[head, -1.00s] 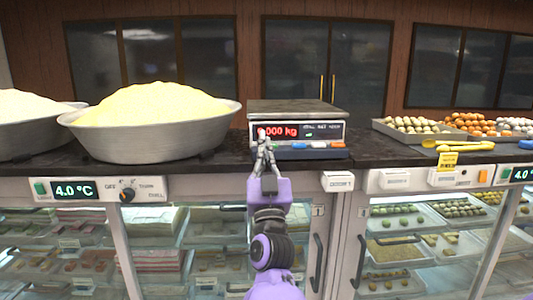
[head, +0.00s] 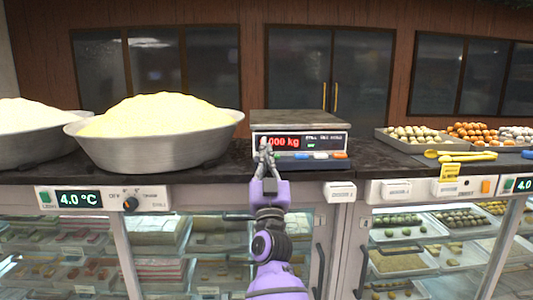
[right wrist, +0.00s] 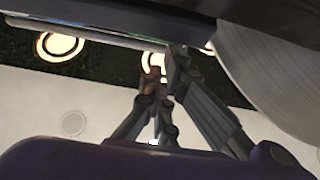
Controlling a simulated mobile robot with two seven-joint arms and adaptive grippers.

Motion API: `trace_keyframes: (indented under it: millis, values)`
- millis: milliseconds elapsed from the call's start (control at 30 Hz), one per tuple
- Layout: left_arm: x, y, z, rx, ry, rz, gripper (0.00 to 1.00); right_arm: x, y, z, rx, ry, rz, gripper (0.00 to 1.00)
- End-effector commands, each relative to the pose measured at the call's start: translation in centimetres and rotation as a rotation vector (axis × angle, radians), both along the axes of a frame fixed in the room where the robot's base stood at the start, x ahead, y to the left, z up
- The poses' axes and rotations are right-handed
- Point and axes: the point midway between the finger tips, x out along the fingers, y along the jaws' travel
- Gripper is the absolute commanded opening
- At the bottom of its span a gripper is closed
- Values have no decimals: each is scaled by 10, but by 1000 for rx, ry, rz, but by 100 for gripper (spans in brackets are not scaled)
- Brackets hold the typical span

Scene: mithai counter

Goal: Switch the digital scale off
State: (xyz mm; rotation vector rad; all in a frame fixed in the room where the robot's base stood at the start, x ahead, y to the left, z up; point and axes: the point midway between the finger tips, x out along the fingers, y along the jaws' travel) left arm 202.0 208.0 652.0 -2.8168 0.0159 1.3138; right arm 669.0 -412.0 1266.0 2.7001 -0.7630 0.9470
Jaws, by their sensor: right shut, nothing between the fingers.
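The digital scale (head: 299,122) stands on the dark counter, with a flat pan on top. Its red display reads "000 kg" in the visible part and is lit, with a small green light beside it. Colored buttons (head: 320,156), blue, white and orange, run along its front lower edge. My right gripper (head: 265,145) is shut and empty, upright in front of the scale's left front side, covering the left end of the display. Whether it touches the scale cannot be told. The right wrist view shows the closed fingers (right wrist: 165,65) from below. My left gripper is not in view.
A wide metal bowl (head: 150,150) with a yellow heap stands left of the scale. Trays of sweets (head: 415,142) and yellow tongs (head: 460,156) lie to the right. The glass-fronted case below has a control panel (head: 100,199) with a knob.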

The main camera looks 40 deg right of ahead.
Motion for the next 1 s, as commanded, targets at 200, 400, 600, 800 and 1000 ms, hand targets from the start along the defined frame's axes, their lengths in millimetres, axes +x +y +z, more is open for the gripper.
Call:
trace_keyframes:
  millis: [200, 400, 600, 800, 1000]
  values:
    - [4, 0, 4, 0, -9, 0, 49, 1, 1, -6, -67, 40, 0, 0]
    - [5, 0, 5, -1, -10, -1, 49, 1, 1, -4, -65, 39, 1, 0]
    - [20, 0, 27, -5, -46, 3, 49, 3, 1, 29, -65, 28, 1, 0]
    - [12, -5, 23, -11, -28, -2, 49, -14, 9, 11, -66, 44, 2, 0]
    - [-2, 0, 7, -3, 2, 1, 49, -44, 22, -16, -66, 45, 2, 0]
